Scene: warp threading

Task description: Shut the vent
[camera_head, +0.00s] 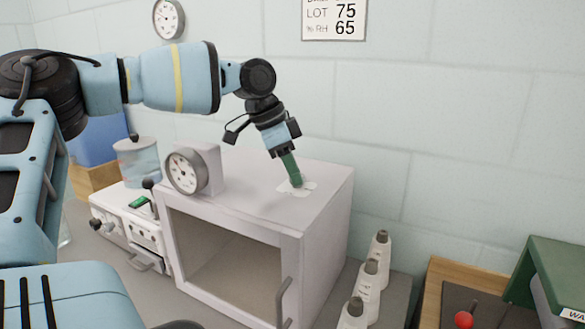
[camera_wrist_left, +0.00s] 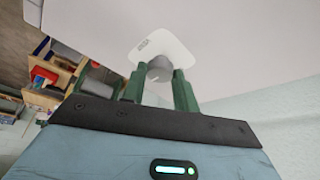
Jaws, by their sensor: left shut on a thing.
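The vent is on top of the white cabinet (camera_head: 328,190). It shows as a pale square plate (camera_head: 308,188) with a grey round knob (camera_wrist_left: 158,70), seen close in the left wrist view. My left gripper (camera_head: 293,180) reaches down to it from above, and its green fingers (camera_wrist_left: 160,88) are shut on the knob. The fingers hide most of the knob in the head view. I cannot tell from these views whether the vent is open or shut. My right gripper is not in view.
A dial gauge (camera_head: 187,171) stands on the cabinet's left part. The cabinet's front has a window and a handle (camera_head: 284,303). Several white cones (camera_head: 371,277) stand to its right. A red knob (camera_head: 464,319) and a green box (camera_head: 560,270) are at the far right.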

